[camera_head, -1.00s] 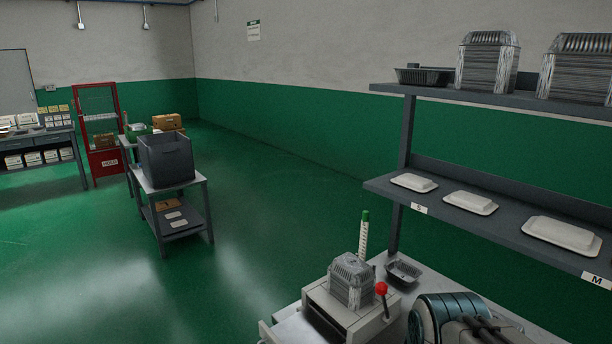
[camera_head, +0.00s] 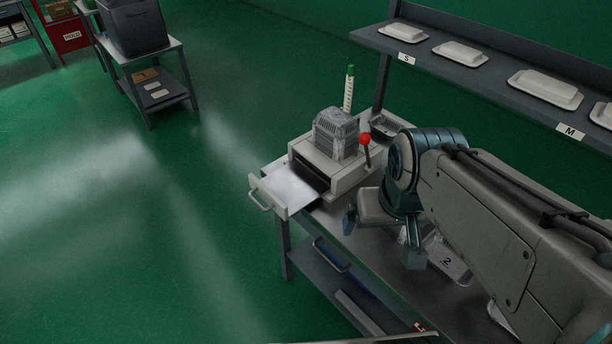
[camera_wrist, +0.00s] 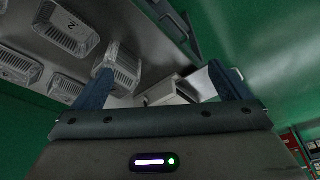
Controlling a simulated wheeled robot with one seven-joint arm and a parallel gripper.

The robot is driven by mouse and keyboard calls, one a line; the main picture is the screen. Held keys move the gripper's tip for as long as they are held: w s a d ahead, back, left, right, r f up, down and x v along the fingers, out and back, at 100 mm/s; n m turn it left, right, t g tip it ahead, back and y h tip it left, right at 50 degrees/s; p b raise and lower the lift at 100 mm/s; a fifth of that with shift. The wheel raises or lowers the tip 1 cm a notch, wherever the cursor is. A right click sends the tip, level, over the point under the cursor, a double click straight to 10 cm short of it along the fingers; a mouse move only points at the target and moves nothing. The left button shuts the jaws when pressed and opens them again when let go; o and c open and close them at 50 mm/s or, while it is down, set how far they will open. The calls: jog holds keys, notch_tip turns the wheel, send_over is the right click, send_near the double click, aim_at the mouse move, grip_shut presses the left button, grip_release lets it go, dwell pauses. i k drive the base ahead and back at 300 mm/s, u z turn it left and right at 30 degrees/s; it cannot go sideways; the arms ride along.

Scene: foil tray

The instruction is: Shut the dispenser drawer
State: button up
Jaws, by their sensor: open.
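The dispenser (camera_head: 335,172) is a pale grey box on the bench, with a stack of foil trays on top and a red-knobbed lever at its right. Its drawer (camera_head: 285,190) is pulled out toward the lower left, with a handle (camera_head: 261,201) on its front. My gripper (camera_head: 382,238) is to the right of the drawer and in front of the dispenser, apart from the handle, with its fingers spread and pointing down. In the wrist view my gripper (camera_wrist: 163,85) is open, and a pale box-like shape, probably the dispenser, shows between the fingers.
A foil container marked 2 (camera_head: 447,262) lies on the bench under my arm. A green-topped marked post (camera_head: 348,90) stands behind the dispenser. A shelf (camera_head: 440,62) with white trays runs at the upper right. The floor left of the drawer is clear.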

aim_at(287, 190)
jog(key=z, duration=0.5)
jog(key=k, duration=1.2)
jog(key=u, duration=0.5)
jog(key=i, duration=1.45)
jog(key=z, duration=0.4)
